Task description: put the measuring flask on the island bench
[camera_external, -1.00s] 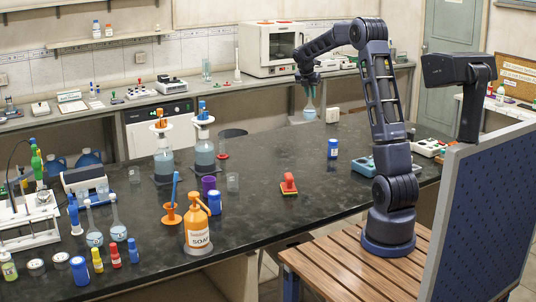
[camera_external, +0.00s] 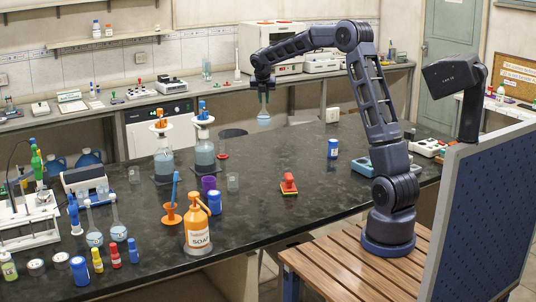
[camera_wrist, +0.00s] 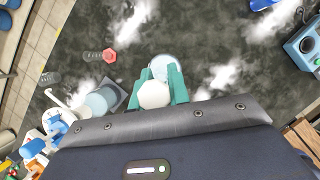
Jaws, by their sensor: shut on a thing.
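My gripper (camera_external: 263,97) is raised above the far part of the dark island bench (camera_external: 290,150). It is shut on the neck of the measuring flask (camera_external: 264,119), which hangs upright below it, its round bulb holding pale blue liquid. In the wrist view, the teal fingers of my gripper (camera_wrist: 162,88) stand on both sides of the flask's white stopper (camera_wrist: 154,95). The blue-tinted bulb (camera_wrist: 163,62) shows below it, over the dark bench top. The flask is clear of the surface; the exact gap is hard to tell.
Two stoppered flasks on stands (camera_external: 164,160) (camera_external: 205,152) are on the bench left of the held flask. A red stamp-like object (camera_external: 289,184) and a blue jar (camera_external: 333,149) are nearer and right. The bench between them is mostly bare. A soap bottle (camera_external: 198,228) stands at the front.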

